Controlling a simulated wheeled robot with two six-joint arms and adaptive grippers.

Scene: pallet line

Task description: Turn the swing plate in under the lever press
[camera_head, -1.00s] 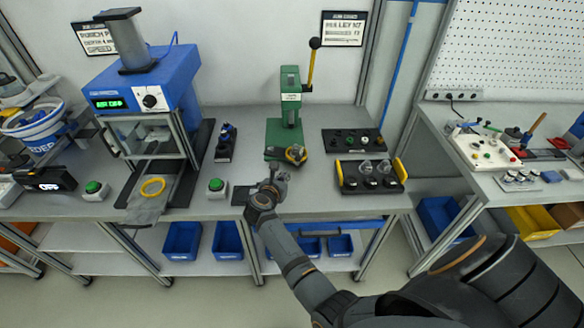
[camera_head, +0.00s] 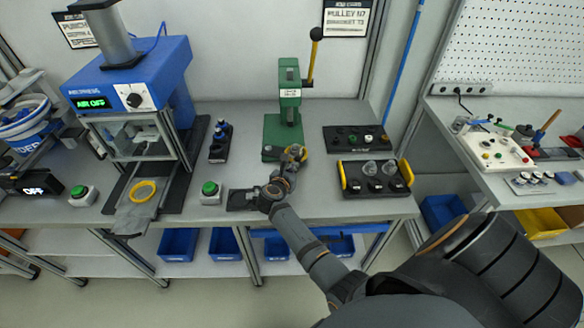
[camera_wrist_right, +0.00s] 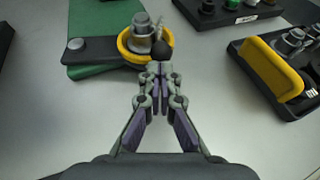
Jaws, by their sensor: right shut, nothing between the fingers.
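The green lever press (camera_head: 289,112) stands at the back of the bench, its yellow lever (camera_head: 311,65) with a black ball pointing up. The swing plate (camera_head: 303,153) is at the front right of the press base. In the right wrist view it is a dark arm (camera_wrist_right: 95,50) ending in a yellow-rimmed round holder (camera_wrist_right: 128,52) with a grey metal part (camera_wrist_right: 142,32) in it. The holder overhangs the green base's edge. My right gripper (camera_wrist_right: 160,72) is shut and empty, its tips just in front of a black knob (camera_wrist_right: 162,53) by the holder; contact is unclear. My left gripper is not in view.
Right of the press are a dark tray with yellow handles (camera_head: 343,176) and a dark button panel (camera_head: 340,132). Left are a green button box (camera_head: 210,190) and a blue pneumatic press (camera_head: 130,85). The bench front edge runs below my wrist.

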